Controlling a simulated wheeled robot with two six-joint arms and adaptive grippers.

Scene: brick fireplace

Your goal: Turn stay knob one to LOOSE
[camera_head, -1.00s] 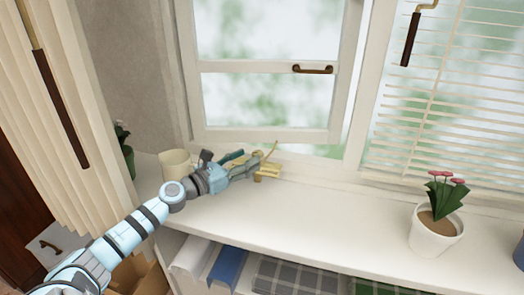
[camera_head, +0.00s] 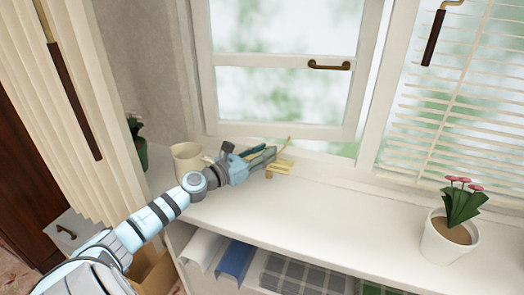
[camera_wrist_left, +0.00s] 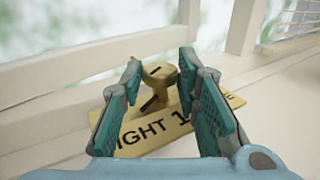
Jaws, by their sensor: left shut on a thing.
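My right gripper is not in view.
A cream mug (camera_head: 186,152) stands on the white sill (camera_head: 330,205) close to my left wrist. A potted pink flower (camera_head: 447,238) stands at the right. The window (camera_head: 285,95) with a brown handle rises behind. The middle of the sill is clear.

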